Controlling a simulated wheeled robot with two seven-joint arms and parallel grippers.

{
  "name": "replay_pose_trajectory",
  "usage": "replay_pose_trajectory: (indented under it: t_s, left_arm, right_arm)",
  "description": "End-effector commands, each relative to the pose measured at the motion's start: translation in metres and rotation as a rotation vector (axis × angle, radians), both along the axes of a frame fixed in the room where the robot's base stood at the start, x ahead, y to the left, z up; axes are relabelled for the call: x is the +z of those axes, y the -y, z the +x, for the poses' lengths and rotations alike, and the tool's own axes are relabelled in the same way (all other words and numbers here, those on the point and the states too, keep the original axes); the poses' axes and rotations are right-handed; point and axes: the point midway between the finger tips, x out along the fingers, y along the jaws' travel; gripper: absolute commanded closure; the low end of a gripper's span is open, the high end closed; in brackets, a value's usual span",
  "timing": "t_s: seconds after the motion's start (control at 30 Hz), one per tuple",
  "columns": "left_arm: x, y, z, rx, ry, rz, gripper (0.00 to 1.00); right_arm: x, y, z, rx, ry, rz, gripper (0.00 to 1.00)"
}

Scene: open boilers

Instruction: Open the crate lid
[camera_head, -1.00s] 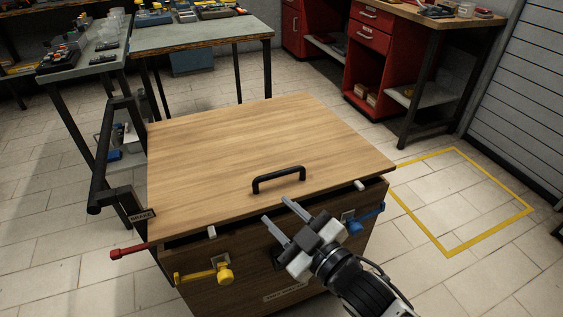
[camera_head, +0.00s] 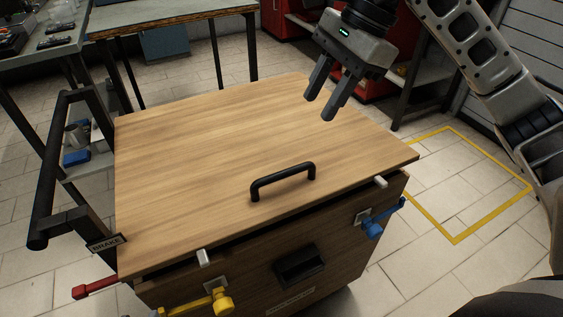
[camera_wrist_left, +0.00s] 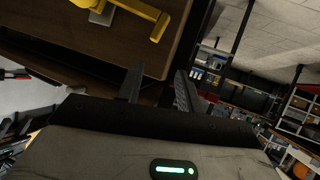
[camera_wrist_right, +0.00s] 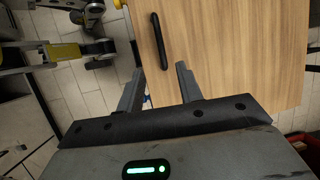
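The crate has a flat wooden lid (camera_head: 200,150) with a black bar handle (camera_head: 283,180) near its front edge. The lid lies over the crate body (camera_head: 255,258), with a dark gap along its front edge. My right gripper (camera_head: 318,108) is open and empty above the far right part of the lid, apart from the handle. The handle (camera_wrist_right: 160,40) also shows beyond its fingers in the right wrist view. My left gripper (camera_wrist_left: 156,84) is open and empty near the crate's side and a yellow latch (camera_wrist_left: 160,25); it is outside the head view.
A yellow latch (camera_head: 220,300) and a blue latch (camera_head: 375,226) sit on the crate front. A red lever (camera_head: 95,288) and a black push bar (camera_head: 55,165) with a BRAKE label are at the left. A workbench (camera_head: 170,12) stands behind. Floor with a yellow outline (camera_head: 457,240) is clear at right.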

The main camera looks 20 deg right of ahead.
Motion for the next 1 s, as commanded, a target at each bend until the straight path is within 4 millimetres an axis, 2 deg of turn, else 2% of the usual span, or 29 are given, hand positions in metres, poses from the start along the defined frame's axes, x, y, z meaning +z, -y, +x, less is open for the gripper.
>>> replay_pose_trajectory:
  t_s: [0.4, 0.6, 0.8, 1.0]
  left_arm:
    - [-0.010, 0.000, -0.003, -0.003, -0.006, 0.004, 0.64]
    - [-0.009, 0.000, -0.003, -0.005, 0.001, 0.004, 0.64]
    - [-0.008, 0.000, -0.002, -0.006, 0.007, 0.004, 0.64]
    - [-0.006, 0.001, -0.002, -0.006, 0.010, 0.004, 0.64]
  right_arm:
    - [-0.082, -0.036, 0.006, 0.005, -0.007, 0.007, 0.64]
    - [-0.116, -0.050, 0.009, 0.004, -0.007, 0.007, 0.64]
    - [-0.134, -0.058, 0.012, 0.003, -0.004, 0.006, 0.64]
    - [-0.137, -0.059, 0.012, 0.003, -0.003, 0.006, 0.64]
